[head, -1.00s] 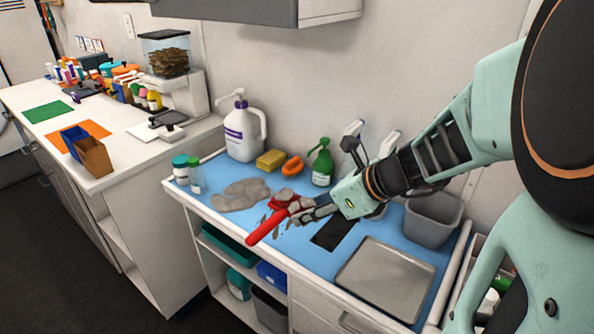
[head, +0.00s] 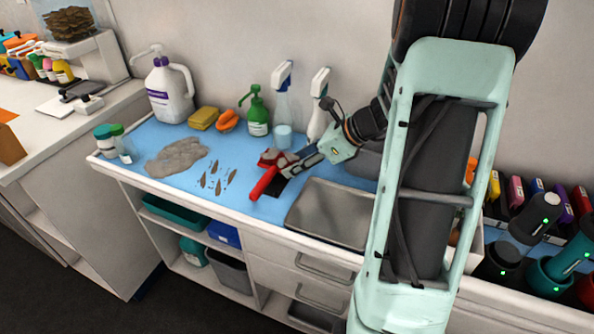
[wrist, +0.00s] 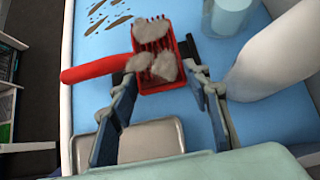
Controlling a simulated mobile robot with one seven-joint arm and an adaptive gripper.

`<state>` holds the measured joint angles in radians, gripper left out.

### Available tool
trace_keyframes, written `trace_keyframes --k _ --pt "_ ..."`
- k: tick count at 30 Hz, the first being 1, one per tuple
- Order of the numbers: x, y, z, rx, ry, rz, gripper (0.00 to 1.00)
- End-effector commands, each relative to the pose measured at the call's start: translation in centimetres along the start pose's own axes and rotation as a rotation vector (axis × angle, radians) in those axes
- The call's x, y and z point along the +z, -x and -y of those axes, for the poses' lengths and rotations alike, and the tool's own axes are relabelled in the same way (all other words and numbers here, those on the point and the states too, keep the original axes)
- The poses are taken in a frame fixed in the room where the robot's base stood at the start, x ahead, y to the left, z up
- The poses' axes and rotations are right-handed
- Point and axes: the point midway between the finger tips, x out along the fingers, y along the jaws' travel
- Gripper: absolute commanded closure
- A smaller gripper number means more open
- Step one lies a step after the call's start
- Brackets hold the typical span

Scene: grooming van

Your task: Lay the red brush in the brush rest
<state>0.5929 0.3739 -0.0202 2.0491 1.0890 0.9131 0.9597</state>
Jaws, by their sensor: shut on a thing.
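The red brush (head: 264,182) is in my gripper (head: 290,164), above the blue counter. Its handle points to the front left in the head view. In the wrist view the red brush (wrist: 100,70) lies across between the fingers (wrist: 165,88), its bristle side facing the camera with grey fluff clumps on it. A flat black rectangle (head: 290,190) on the counter is partly hidden beneath the brush and gripper; I cannot tell for sure that it is the brush rest. I cannot tell whether the brush touches it.
A shallow metal tray (head: 328,212) lies just right of the brush. Spray bottles (head: 283,100) and a green pump bottle (head: 257,112) stand behind. A grey fluff heap (head: 177,157) and loose hair (head: 212,180) lie to the left.

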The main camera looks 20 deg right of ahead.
Motion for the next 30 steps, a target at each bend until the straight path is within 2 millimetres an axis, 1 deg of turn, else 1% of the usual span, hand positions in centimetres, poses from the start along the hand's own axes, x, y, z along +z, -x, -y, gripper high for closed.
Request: trace_keyframes --k 1,4,12,16,17,18,26,29,30 --pt "-1.0 -1.0 -0.2 0.005 -0.005 -0.001 0.85" --pt "-1.8 -1.9 -0.2 0.004 -0.004 0.0 0.85" --pt "-1.9 -1.9 -0.2 0.003 -0.002 0.0 0.85" --pt "-2.2 -2.3 -0.2 0.003 -0.002 0.0 0.85" --pt "-2.1 -2.2 -0.2 0.003 -0.001 -0.001 0.53" --pt "-2.1 -2.1 -0.2 0.003 -0.001 -0.001 0.49" --pt "-2.0 -2.1 -0.2 0.002 -0.001 -0.001 0.49" --pt "-1.7 -1.8 -0.2 0.002 -0.001 0.0 0.49" --pt "-1.7 -1.3 -0.1 0.0 -0.002 0.0 0.49"
